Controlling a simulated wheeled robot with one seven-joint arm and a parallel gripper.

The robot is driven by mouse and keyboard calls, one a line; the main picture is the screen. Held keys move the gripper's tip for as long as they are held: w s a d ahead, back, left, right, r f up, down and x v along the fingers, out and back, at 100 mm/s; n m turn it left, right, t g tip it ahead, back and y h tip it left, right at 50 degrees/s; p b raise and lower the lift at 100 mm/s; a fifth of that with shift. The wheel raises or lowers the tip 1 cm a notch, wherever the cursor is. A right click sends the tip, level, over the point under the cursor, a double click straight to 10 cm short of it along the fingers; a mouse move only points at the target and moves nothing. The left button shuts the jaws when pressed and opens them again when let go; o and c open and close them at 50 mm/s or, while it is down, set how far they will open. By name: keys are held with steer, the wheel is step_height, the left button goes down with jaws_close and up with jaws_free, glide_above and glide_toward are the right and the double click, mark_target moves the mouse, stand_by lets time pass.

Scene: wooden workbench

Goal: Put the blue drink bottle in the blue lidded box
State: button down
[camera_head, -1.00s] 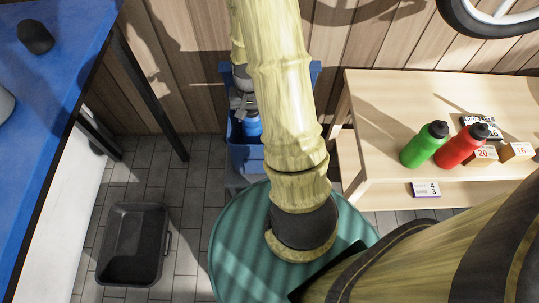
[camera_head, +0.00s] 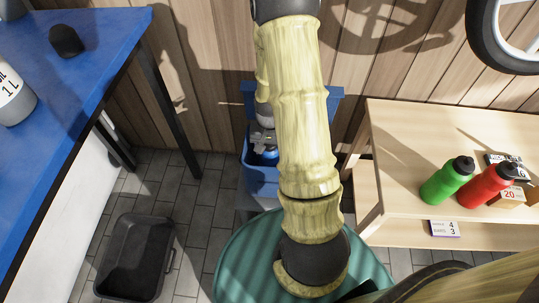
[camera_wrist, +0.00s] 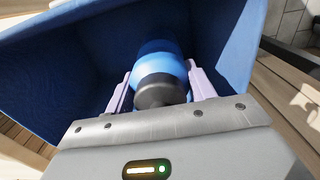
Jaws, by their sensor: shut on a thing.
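The blue drink bottle (camera_wrist: 155,60) with its black cap (camera_wrist: 160,92) is between the two fingers of my gripper (camera_wrist: 159,72), which is shut on it. In the wrist view, the blue walls of the box (camera_wrist: 60,60) surround the bottle, cap towards the camera. In the head view, the blue box (camera_head: 260,182) stands by the wooden wall, open at the top, partly hidden by my arm. The bottle (camera_head: 269,155) shows just inside its front rim, below my gripper (camera_head: 263,141). I cannot tell whether the bottle touches the box floor.
A light wooden bench (camera_head: 400,150) at the right carries a green bottle (camera_head: 446,182), a red bottle (camera_head: 486,187) and number blocks. A blue-topped table (camera_head: 75,90) is at the left. A black tray (camera_head: 134,258) lies on the tiled floor. A round green surface (camera_head: 240,265) is in front.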

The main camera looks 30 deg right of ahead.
steer(key=shift+f+b, duration=0.8)
steer(key=shift+f, duration=1.2)
steer(key=c, duration=0.5)
jaws_free()
step_height(320, 180, up, 12)
steer(key=p, duration=0.5)
steer(key=shift+r, duration=0.2)
steer(key=s+a+r+n+t, duration=0.1)
steer(key=s+a+r+n, duration=0.1)
steer(key=a+r, duration=0.1)
steer(key=s+a+r+n, duration=0.2)
steer(key=a+r, duration=0.2)
steer(key=r, duration=0.2)
steer(key=s+a+r+n+t, duration=0.1)
steer(key=s+a+r+n, duration=0.1)
steer(key=s+a+r, duration=0.1)
steer(key=shift+a+r+n+t, duration=0.3)
steer(key=shift+a+r+n, duration=0.1)
steer(key=shift+a+r, duration=0.25)
